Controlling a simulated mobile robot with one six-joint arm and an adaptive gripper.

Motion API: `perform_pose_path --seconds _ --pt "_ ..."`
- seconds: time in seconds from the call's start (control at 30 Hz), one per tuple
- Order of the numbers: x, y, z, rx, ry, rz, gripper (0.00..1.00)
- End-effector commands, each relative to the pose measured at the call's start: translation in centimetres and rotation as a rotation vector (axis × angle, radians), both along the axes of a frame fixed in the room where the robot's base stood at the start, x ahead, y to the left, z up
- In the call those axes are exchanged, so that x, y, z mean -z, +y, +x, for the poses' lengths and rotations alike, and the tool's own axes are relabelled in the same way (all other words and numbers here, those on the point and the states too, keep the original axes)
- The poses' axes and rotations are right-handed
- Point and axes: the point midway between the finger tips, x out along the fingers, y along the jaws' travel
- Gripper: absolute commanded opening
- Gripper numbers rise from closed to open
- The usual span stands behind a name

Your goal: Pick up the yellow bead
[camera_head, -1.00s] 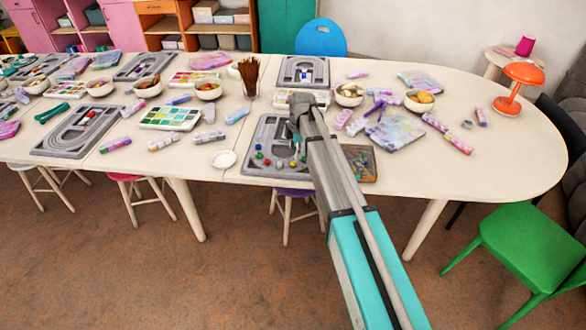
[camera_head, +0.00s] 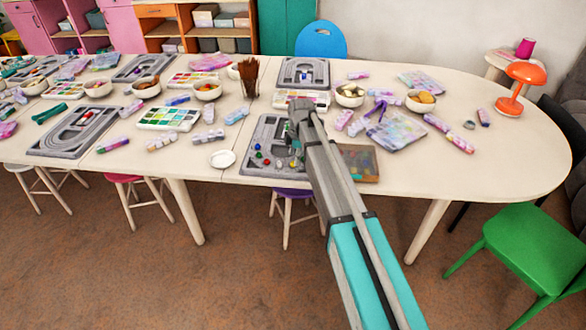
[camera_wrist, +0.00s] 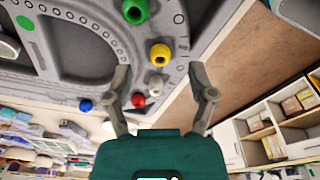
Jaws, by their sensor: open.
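The yellow bead (camera_wrist: 160,54) sits on a grey bead board (camera_wrist: 183,18) in the wrist view. My gripper (camera_wrist: 160,72) is open, its two fingers apart, with the yellow bead between and slightly beyond the fingertips. Nothing is held. A white bead (camera_wrist: 155,85) and a red bead (camera_wrist: 138,100) lie nearer the palm, also between the finger lines. A green bead (camera_wrist: 135,10) is beyond the yellow one, and a blue bead (camera_wrist: 85,105) lies outside the left finger. In the head view my arm reaches over the board (camera_head: 263,127); I cannot pick out the yellow bead there.
A shallow tray (camera_head: 358,163) lies right of the board, and a white dish (camera_head: 222,158) lies left. A brush cup (camera_head: 250,97), bowls (camera_head: 349,95) and paint sets (camera_head: 168,118) stand behind and around. The table's front edge is close; its right end is clearer.

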Motion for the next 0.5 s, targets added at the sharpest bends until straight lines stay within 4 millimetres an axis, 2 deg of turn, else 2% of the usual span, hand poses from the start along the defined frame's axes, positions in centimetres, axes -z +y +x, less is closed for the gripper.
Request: perform_pose_path --seconds 0.03,0.2,0.5 --pt "0.8 0.1 0.0 -0.001 0.0 0.0 0.72" --pt "1.9 0.2 -0.1 -0.001 0.0 0.001 0.72" --pt "2.4 0.3 -0.1 -0.001 0.0 0.001 0.72"
